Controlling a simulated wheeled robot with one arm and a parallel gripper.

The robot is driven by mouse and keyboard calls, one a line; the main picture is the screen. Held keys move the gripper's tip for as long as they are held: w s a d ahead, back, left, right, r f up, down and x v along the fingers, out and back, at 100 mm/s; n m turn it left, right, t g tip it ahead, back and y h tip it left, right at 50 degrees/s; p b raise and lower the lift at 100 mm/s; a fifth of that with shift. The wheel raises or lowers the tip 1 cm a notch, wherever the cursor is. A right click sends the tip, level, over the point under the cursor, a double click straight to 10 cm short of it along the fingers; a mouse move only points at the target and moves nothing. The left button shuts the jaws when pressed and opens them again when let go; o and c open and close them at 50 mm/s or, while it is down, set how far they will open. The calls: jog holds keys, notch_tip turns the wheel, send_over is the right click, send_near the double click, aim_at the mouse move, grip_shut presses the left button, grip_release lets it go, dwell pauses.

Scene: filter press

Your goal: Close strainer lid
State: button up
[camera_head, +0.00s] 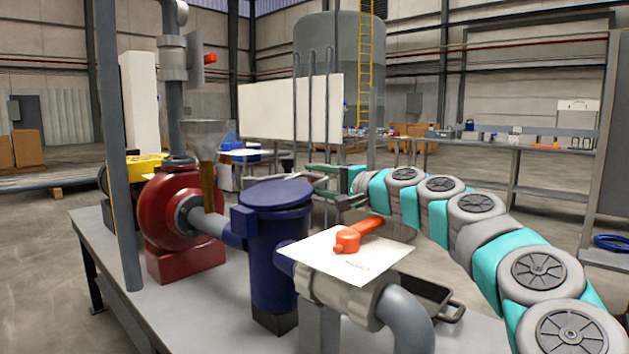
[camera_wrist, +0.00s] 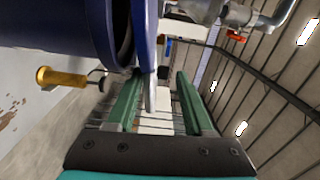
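The dark blue strainer body (camera_head: 272,258) stands upright on the bench in the head view. Its round blue lid (camera_head: 277,194) lies over the top. In the wrist view, the strainer body (camera_wrist: 55,30) fills the upper left, and the lid (camera_wrist: 144,35) shows edge-on beside the body's rim, with a narrow dark gap between them. My gripper (camera_head: 322,180) is at the lid's far right side. Whether that finger touches the lid is unclear.
An orange valve handle (camera_head: 358,235) sits above a white plate (camera_head: 340,262) in front of my arm. A red pump (camera_head: 178,220) joins the strainer by a pipe at left. A brass knob (camera_wrist: 62,78) sticks out beside the strainer. A black tray (camera_head: 432,298) lies at right.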

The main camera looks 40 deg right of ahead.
jog(key=s+a, duration=0.5)
jog(key=s, duration=0.2)
jog(key=shift+r+b, duration=0.35)
jog(key=shift+r, duration=0.1)
jog(key=shift+a, duration=0.15)
